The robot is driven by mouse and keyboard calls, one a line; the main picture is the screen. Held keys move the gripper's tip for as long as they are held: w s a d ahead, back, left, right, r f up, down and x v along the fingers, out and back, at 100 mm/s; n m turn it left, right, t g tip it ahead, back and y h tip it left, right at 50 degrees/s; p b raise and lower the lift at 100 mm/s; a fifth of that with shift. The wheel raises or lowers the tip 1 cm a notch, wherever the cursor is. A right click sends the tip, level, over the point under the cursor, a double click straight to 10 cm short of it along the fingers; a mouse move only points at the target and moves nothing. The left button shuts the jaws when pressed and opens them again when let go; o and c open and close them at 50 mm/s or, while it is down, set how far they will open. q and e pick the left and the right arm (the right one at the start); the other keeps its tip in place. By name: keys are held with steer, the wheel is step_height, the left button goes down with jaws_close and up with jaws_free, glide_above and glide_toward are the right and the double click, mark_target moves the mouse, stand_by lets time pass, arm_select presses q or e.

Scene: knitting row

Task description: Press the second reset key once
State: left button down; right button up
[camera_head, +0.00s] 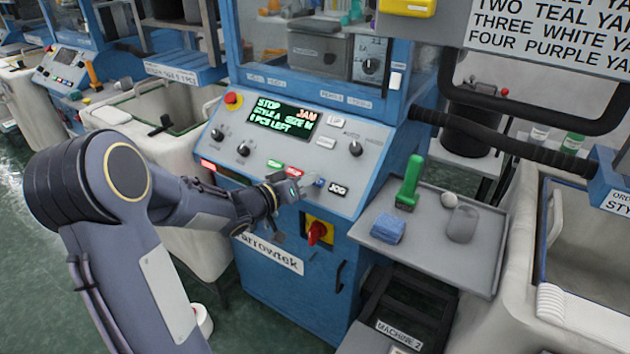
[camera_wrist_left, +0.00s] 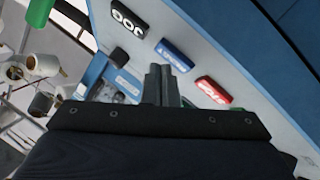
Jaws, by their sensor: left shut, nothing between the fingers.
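The slanted grey panel (camera_head: 290,128) of the middle blue knitting machine has a row of keys near its front edge. The blue key (camera_head: 319,183), likely reset, sits between the red key (camera_head: 293,171) and the black JOG key (camera_head: 338,188). In the left wrist view the blue key (camera_wrist_left: 174,55) lies between JOG (camera_wrist_left: 130,18) and the red key (camera_wrist_left: 211,91). My left gripper (camera_head: 309,179) is shut and empty, its tips close to the blue key; contact cannot be told. The tips (camera_wrist_left: 160,70) point at the panel. My right gripper is out of view.
A red knob on yellow (camera_head: 317,233) is below the keys. A grey tray (camera_head: 470,267) at right holds a green-handled tool (camera_head: 409,183) and a blue block (camera_head: 388,229). Another machine (camera_head: 70,75) stands at left.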

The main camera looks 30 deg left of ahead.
arm_select(q)
steer(key=shift+w+f, duration=0.25)
steer(key=shift+f, duration=0.1)
stand_by(0.5)
steer(key=shift+r, duration=0.1)
steer(key=shift+s+r+p, duration=0.45)
steer(key=shift+s+r, duration=0.05)
steer(key=shift+r, duration=0.05)
stand_by(0.3)
steer(key=s+r+p, duration=0.1)
steer(key=r+p, duration=0.1)
steer(key=s+r+p, duration=0.2)
steer(key=shift+s+a, duration=0.1)
stand_by(0.9)
